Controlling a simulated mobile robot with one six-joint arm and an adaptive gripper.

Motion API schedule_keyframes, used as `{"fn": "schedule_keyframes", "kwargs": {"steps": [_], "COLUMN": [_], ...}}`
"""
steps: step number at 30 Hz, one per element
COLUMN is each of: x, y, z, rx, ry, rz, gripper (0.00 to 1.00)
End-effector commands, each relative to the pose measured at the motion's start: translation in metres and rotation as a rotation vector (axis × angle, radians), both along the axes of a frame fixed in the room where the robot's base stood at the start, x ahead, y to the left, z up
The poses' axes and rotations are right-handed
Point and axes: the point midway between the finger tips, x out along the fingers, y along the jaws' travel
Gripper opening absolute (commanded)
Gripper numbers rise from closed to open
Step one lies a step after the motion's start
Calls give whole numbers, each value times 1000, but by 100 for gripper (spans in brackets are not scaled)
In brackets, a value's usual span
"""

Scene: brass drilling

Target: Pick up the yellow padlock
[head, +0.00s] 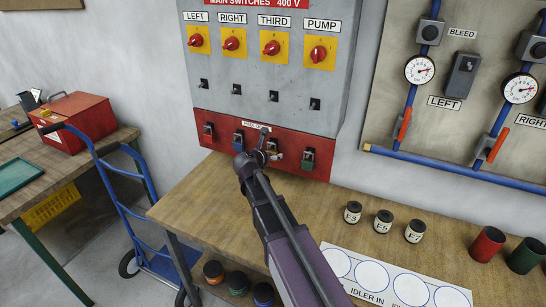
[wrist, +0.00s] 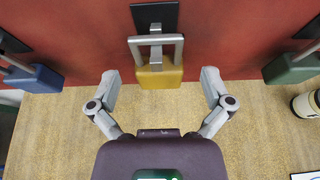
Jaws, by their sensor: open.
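The yellow padlock (wrist: 158,78) hangs by its grey shackle from a dark holder on the red panel in the wrist view. My gripper (wrist: 160,84) is open, with one finger to the left of the padlock and one to the right. Clear gaps show on both sides, and neither finger touches it. In the head view the yellow padlock (head: 277,155) is small and partly hidden by my gripper (head: 258,154), which is close to the panel.
A blue padlock (wrist: 40,79) hangs to the left and a green padlock (wrist: 291,69) to the right. The wooden bench (head: 200,200) lies below. Labelled jars (head: 383,221) and a marked white board (head: 390,280) stand on it at the right. The bench's left part is clear.

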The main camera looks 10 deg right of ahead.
Motion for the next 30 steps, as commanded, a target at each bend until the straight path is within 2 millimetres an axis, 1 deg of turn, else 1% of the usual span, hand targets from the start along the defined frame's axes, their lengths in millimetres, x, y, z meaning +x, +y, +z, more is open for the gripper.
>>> {"fn": "schedule_keyframes", "kwargs": {"steps": [1, 5, 21, 23, 24, 26, 27, 29, 30], "x": [5, 8, 8, 8, 8, 8, 8, 8, 8], "y": [-2, -5, -6, -6, -6, -6, -6, -6, -6], "z": [-4, -5, -4, -4, -4, -4, -4, -4, -4], "rx": [0, -1, 0, 0, 0, 0, 0, 0, 0], "ry": [0, 0, 0, 0, 0, 0, 0, 0, 0], "rz": [0, 1, 0, 0, 0, 0, 0, 0, 0], "gripper": [100, 100, 100, 82, 70, 52, 41, 23, 11]}}
